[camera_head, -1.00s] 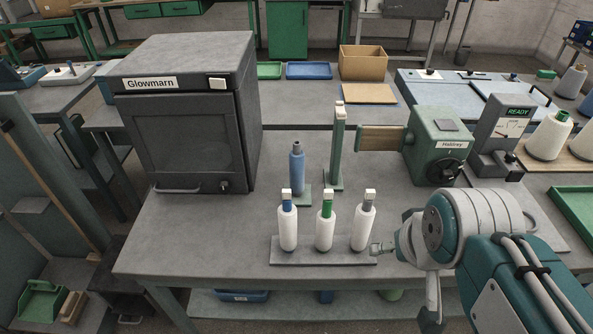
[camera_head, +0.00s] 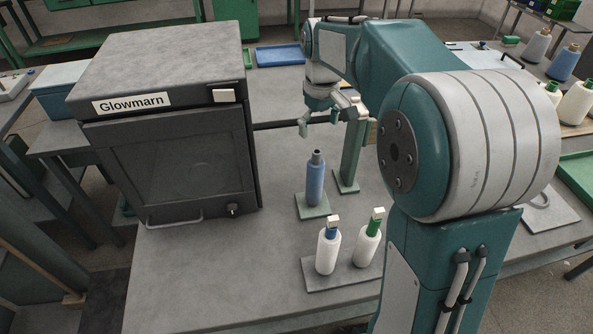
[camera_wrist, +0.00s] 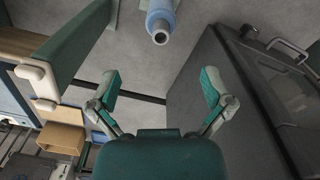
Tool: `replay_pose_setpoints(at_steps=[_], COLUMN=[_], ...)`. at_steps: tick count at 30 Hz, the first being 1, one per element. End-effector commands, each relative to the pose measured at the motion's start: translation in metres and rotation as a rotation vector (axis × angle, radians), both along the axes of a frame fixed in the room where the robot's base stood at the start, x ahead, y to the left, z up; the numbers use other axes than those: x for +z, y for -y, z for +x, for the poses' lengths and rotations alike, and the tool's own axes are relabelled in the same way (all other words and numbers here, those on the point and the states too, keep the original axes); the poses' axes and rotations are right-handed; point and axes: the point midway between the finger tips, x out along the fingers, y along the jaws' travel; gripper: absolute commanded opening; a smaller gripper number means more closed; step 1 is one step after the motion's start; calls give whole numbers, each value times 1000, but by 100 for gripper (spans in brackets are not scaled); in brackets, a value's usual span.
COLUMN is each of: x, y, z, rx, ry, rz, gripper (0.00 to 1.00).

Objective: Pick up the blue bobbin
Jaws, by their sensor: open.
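The blue bobbin (camera_head: 315,182) stands upright on a small green base (camera_head: 312,208) on the grey table (camera_head: 200,285). It has a dark tip. In the wrist view the blue bobbin (camera_wrist: 159,22) shows end-on at the top edge, beyond the fingertips and partly cut off. My gripper (camera_head: 320,118) is open and empty, above and behind the bobbin in the head view. In the wrist view its two fingers (camera_wrist: 161,82) are spread wide with nothing between them.
A grey Glowmarn cabinet (camera_head: 165,165) stands left of the bobbin. A green post (camera_head: 351,155) stands close on the right. White bobbins with a blue top (camera_head: 328,249) and a green top (camera_head: 368,243) stand in front on a grey rack (camera_head: 340,278). My arm hides the table's right side.

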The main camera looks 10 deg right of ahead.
Motion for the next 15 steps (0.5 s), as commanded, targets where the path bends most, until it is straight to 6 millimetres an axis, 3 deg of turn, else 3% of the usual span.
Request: replay_pose_setpoints(at_steps=[8, 15], x=[-34, -59], y=[9, 0], z=[3, 3], rx=[4, 5], ry=[-11, -8], rz=[8, 0], gripper=[100, 100])
